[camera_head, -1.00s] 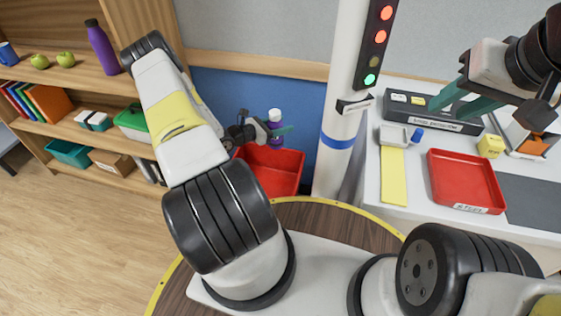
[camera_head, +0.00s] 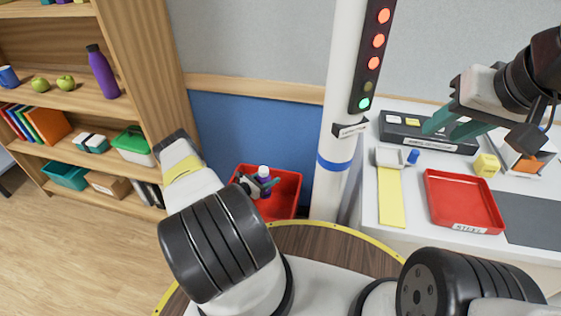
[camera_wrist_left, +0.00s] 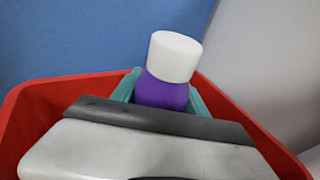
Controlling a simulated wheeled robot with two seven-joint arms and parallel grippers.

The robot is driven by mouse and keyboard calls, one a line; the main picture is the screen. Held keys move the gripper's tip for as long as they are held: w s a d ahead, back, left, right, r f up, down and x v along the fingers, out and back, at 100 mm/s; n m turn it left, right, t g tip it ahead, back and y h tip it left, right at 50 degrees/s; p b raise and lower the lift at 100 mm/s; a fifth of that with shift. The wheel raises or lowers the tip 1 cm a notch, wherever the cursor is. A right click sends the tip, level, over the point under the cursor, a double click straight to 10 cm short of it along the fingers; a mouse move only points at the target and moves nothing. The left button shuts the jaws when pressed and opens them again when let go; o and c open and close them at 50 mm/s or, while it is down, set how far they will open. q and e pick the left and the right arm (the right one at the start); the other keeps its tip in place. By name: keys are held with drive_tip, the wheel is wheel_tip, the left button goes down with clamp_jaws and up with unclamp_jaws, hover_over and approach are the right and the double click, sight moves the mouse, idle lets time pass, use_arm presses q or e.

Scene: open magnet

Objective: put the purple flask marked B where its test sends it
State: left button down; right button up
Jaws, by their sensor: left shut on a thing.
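The purple flask (camera_wrist_left: 161,92) with a white cap is upright in my left gripper (camera_head: 262,184), which is shut on it. In the left wrist view teal fingers clasp both sides of the flask. No mark B shows on the side in view. The flask is over or within the open red bin (camera_head: 285,193) by the blue wall; I cannot tell whether it touches the bottom. The bin's walls (camera_wrist_left: 30,115) surround the flask in the left wrist view. My right gripper (camera_head: 447,124) is above the white table, its teal fingers apart and empty.
A white column (camera_head: 333,190) with a lamp strip (camera_head: 374,55), red lamps and one green lit, stands right of the bin. The white table (camera_head: 395,215) holds a red tray marked STEEL (camera_head: 463,201) and a yellow strip (camera_head: 391,197). A bookshelf (camera_head: 140,70) stands left.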

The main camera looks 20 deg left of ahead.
use_arm(q)
drive_tip(key=shift+f, duration=1.1)
drive_tip(key=shift+f, duration=0.1)
drive_tip(key=shift+f, duration=0.1)
drive_tip(key=shift+s+d+f, duration=0.1)
drive_tip(key=shift+s+f, duration=0.1)
drive_tip(key=shift+f, duration=0.2)
drive_tip(key=c, duration=0.6)
unclamp_jaws()
drive_tip(key=shift+f, duration=0.1)
drive_tip(key=shift+r, duration=0.3)
drive_tip(key=v, duration=0.7)
drive_tip(key=shift+a+r, duration=0.25)
drive_tip(key=shift+r, duration=0.2)
